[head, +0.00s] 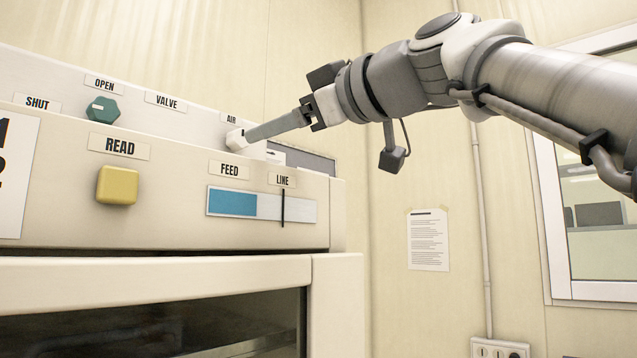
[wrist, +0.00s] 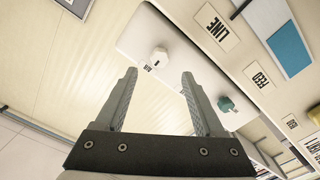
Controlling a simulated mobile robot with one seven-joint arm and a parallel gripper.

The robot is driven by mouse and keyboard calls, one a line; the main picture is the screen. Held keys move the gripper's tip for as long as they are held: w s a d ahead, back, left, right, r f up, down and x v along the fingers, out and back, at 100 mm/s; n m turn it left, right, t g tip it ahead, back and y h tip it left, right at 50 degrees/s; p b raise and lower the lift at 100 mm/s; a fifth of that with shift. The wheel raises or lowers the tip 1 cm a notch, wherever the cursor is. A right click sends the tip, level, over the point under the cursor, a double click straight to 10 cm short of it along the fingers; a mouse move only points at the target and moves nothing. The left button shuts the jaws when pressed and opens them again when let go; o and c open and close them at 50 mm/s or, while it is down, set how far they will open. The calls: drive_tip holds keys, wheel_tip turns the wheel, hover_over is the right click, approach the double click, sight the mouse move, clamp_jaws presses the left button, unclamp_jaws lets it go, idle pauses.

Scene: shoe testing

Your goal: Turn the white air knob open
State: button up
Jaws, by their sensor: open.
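The white air knob (head: 235,140) sits on the upper, set-back panel under the AIR label, partly hidden by my gripper's finger. In the wrist view the white knob (wrist: 160,56) lies centred between and just past the fingertips, with a small dark mark on its face. My gripper (head: 251,135) reaches in from the right with its fingertips at the knob. In the wrist view my gripper (wrist: 159,76) is open, with clear space between its fingers and nothing held. I cannot tell whether a finger touches the knob.
A teal valve knob (head: 102,109) stands left on the same panel; in the wrist view it is just right of the right finger. A yellow READ button (head: 117,185) and a blue FEED gauge (head: 232,203) are on the lower front panel. Free air lies to the right.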

sight(243, 139)
drive_tip(key=p+x, duration=0.2)
drive_tip(key=x, duration=0.6)
drive_tip(key=shift+a, duration=0.15)
clamp_jaws()
